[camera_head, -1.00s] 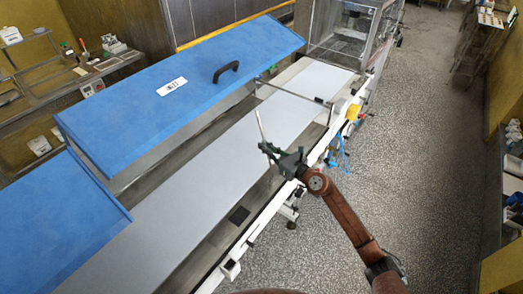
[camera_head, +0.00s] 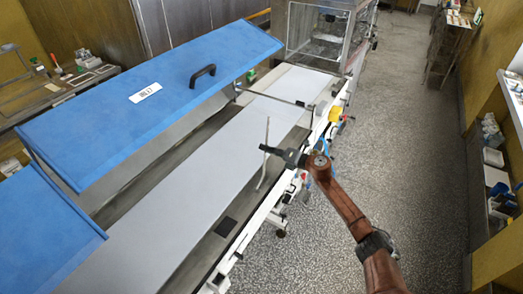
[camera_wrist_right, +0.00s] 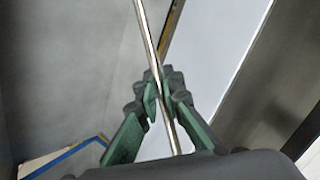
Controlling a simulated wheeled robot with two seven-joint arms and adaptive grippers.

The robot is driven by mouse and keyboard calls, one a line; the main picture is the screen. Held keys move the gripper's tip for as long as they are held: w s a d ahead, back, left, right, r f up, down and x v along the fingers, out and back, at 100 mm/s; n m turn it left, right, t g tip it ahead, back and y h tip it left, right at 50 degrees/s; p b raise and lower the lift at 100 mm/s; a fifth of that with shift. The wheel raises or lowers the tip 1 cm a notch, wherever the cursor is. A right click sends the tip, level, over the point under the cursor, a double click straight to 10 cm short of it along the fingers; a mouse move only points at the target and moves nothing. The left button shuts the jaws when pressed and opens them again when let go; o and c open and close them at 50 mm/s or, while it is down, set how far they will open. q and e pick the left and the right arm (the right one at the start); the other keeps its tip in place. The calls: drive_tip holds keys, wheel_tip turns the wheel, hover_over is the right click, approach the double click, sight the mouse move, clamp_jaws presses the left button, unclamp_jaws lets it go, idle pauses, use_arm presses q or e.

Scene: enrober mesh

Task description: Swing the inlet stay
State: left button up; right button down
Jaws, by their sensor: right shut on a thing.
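The stay is a thin pale metal rod (camera_head: 266,132). It stands steeply over the near edge of the conveyor, its top leaning slightly right. My right gripper (camera_head: 269,151) is shut on the rod partway along its length. In the right wrist view, the rod (camera_wrist_right: 147,30) runs between the green and black fingers of the gripper (camera_wrist_right: 165,88), above and below them. The raised blue inlet hood (camera_head: 110,120), with a white label (camera_head: 146,92) and black handle (camera_head: 203,75), is behind the rod to the left. Where the rod's ends meet anything is unclear. My left gripper is out of view.
The pale conveyor belt (camera_head: 205,160) runs diagonally under the hood. A thin crossbar (camera_head: 275,98) spans it farther back. A clear-walled enclosure (camera_head: 322,35) stands at the far end. A second blue cover (camera_head: 40,225) is at lower left. The speckled floor (camera_head: 400,130) at right is open.

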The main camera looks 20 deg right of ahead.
drive_tip(key=shift+w+d+f+m+g+y+b, duration=0.1)
drive_tip(key=shift+w+d+f+m+b, duration=0.25)
drive_tip(key=shift+f, duration=0.4)
drive_tip(key=shift+d+f+m+g+y+b, duration=0.1)
drive_tip(key=shift+f+m+b, duration=0.35)
drive_tip(key=shift+f, duration=0.35)
drive_tip(key=shift+w+d+f+m+g+y+b, duration=0.1)
drive_tip(key=shift+w+d+f+m+b, duration=0.15)
drive_tip(key=shift+f+m, duration=0.4)
drive_tip(key=shift+f, duration=0.1)
drive_tip(key=shift+s, duration=0.1)
drive_tip(key=c, duration=2)
unclamp_jaws()
drive_tip(key=shift+c, duration=0.2)
drive_tip(key=shift+d, duration=0.1)
drive_tip(key=v, duration=1.2)
